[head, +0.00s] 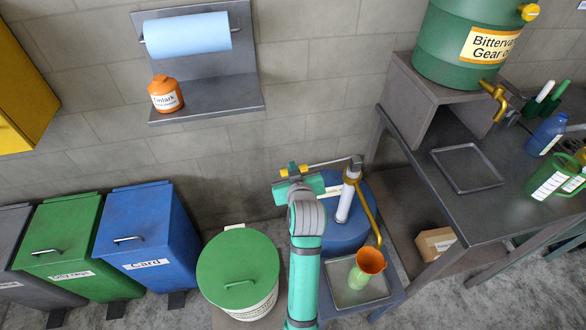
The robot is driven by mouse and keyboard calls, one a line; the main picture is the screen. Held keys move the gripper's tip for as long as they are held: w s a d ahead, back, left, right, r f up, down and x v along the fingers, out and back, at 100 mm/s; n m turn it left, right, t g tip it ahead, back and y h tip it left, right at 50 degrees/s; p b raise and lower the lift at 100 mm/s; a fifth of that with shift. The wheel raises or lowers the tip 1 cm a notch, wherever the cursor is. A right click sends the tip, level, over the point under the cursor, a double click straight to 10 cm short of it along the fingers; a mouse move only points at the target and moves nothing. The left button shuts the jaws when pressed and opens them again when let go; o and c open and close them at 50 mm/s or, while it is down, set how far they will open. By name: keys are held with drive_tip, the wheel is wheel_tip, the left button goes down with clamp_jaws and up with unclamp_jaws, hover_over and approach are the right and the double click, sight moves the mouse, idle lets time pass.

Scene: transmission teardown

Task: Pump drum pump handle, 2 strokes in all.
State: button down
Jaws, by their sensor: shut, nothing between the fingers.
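The blue drum (343,236) stands right of centre, partly behind my arm. A pale pump column (346,204) rises from its top, with a brass-coloured spout (375,226) curving down on the right. The pump handle (329,163) is a thin bar running left from the top of the column, roughly level, with a yellow grip at its left end. My gripper (293,170) is at that grip, in line with it in this view. It is shut with nothing held. The fingertips are small and partly hidden, so contact with the handle cannot be told.
An orange and green vessel (368,266) is below the spout at a shallow tray (345,294). A green-lidded bin (238,270) stands close left of my arm. A steel bench (440,212) with a green barrel (455,45) is at right. A wall shelf (215,108) hangs behind.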

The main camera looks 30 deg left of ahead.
drive_tip(key=s+d+r, duration=0.4)
drive_tip(key=s+r, duration=0.3)
drive_tip(key=r, duration=0.1)
drive_tip(key=shift+d, duration=0.3)
idle(0.4)
drive_tip(key=s+d+f+m+t+h, duration=0.2)
drive_tip(key=s+d+f+m, duration=0.2)
drive_tip(key=s+d+f, duration=0.3)
drive_tip(key=s+d+f+m+t+h, duration=0.1)
drive_tip(key=s+d+f+m+h, duration=0.15)
drive_tip(key=s+d+f, duration=0.5)
drive_tip(key=s+d+m+h, duration=0.1)
drive_tip(key=s+d, duration=0.2)
drive_tip(key=s, duration=0.6)
drive_tip(key=s+d+f+m+t+h, duration=0.1)
drive_tip(key=s+d, duration=0.3)
drive_tip(key=s, duration=0.5)
drive_tip(key=shift+s+d+f+t+h, duration=0.15)
drive_tip(key=shift+s+t+h, duration=0.05)
drive_tip(key=shift+t+h, duration=0.15)
